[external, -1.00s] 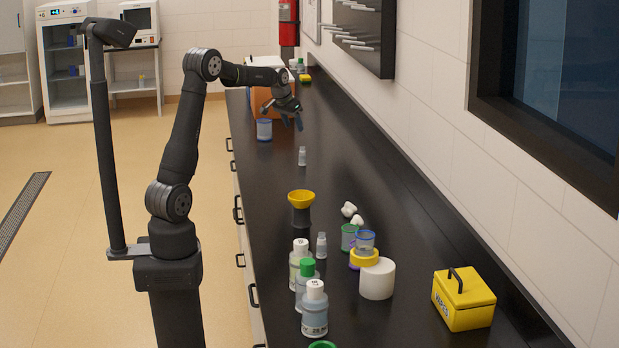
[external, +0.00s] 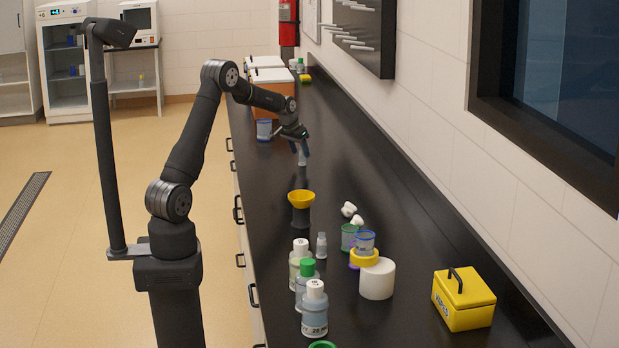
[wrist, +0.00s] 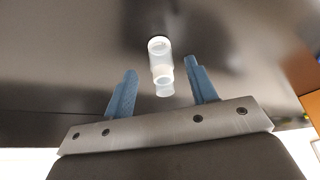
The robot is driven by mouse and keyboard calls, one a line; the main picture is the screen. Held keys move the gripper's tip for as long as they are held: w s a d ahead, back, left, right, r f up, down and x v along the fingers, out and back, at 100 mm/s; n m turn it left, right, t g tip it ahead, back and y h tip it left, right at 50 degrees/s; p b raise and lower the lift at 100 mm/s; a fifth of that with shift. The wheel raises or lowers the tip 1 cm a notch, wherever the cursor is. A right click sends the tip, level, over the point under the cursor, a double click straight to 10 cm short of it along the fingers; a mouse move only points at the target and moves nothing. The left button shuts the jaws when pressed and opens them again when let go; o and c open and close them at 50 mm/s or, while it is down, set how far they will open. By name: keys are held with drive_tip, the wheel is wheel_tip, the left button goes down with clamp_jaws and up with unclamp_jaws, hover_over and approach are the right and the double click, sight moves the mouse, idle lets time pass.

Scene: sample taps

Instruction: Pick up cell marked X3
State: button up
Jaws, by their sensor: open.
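A small clear cell with a pale cap (external: 302,158) stands upright on the black counter. In the wrist view the same cell (wrist: 160,66) lies between and a little beyond the fingertips. No marking can be read on it. My gripper (external: 300,145) is open, with its blue fingers pointing down just above the cell. In the wrist view the blue fingers (wrist: 162,68) are spread, with a gap on each side of the cell. A second similar small cell (external: 321,246) stands nearer the camera, beside the bottles; its marking cannot be read either.
A yellow funnel on a dark stand (external: 301,203) is nearer the camera. A blue-rimmed cup (external: 264,129) and an orange box (external: 262,105) are behind to the left. Several bottles, cups, a white cylinder (external: 377,279) and a yellow box (external: 463,300) fill the near counter.

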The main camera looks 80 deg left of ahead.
sight(302, 155)
drive_tip(key=x, duration=0.4)
drive_tip(key=shift+w+a+f, duration=0.1)
drive_tip(key=shift+c, duration=0.2)
drive_tip(key=c, duration=1)
